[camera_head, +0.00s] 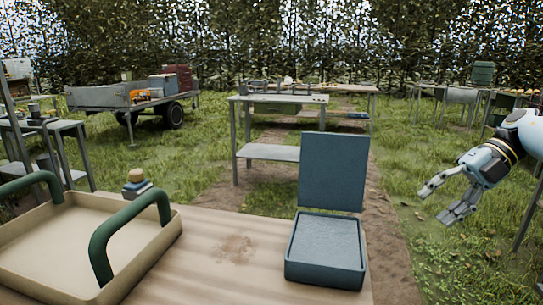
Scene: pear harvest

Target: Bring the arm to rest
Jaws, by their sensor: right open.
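My right gripper (438,204) is at the right side of the camera_head view, its arm coming in from the right edge. Its two grey fingers are spread apart and nothing is between them. It hangs in the air to the right of the wooden table (215,270), over the grass, apart from everything on the table. My left gripper is not in view.
On the table stand a beige tray (12,233) with green handles at left and a blue box (325,273) with its lid upright at right. Between them the tabletop is bare. Behind are a workbench (279,99), a trailer (98,98) and grass.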

